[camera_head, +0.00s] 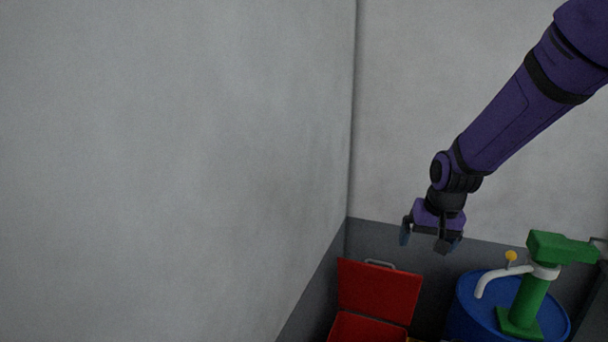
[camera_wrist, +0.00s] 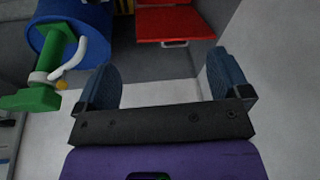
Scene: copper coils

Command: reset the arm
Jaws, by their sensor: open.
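My purple arm (camera_head: 520,115) reaches in from the upper right of the head view and slants down to the left. My gripper (camera_head: 428,240) hangs at its end, pointing down, in front of the far wall. In the wrist view my gripper (camera_wrist: 163,85) shows two dark blue finger pads set wide apart. It is open, and nothing is between the pads.
An open red box (camera_head: 378,293) stands below my gripper in the wall corner. To its right is a blue drum (camera_head: 473,318) with a green pump (camera_head: 530,300) and a white spout on top. Bare grey walls (camera_head: 180,150) fill the left.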

